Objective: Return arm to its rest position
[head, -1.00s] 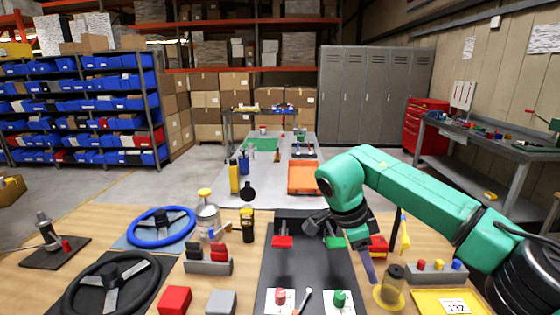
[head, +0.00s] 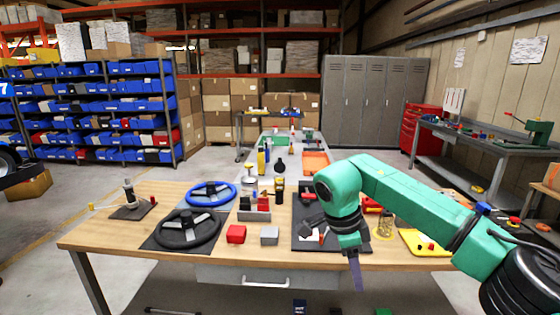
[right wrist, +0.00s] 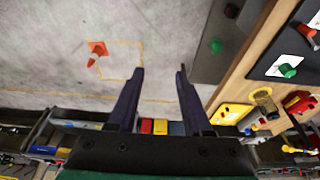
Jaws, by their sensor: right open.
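My right arm is green and reaches in from the right in the head view. Its gripper (head: 354,268) points down in front of the workbench's front edge, with the hand overlapping the black mat (head: 304,244) in the picture. In the right wrist view the gripper (right wrist: 160,72) has its two dark fingers apart with nothing between them. Bare floor shows beyond the fingertips. My left gripper is not in the head view.
An orange cone (right wrist: 97,52) stands on clear floor.

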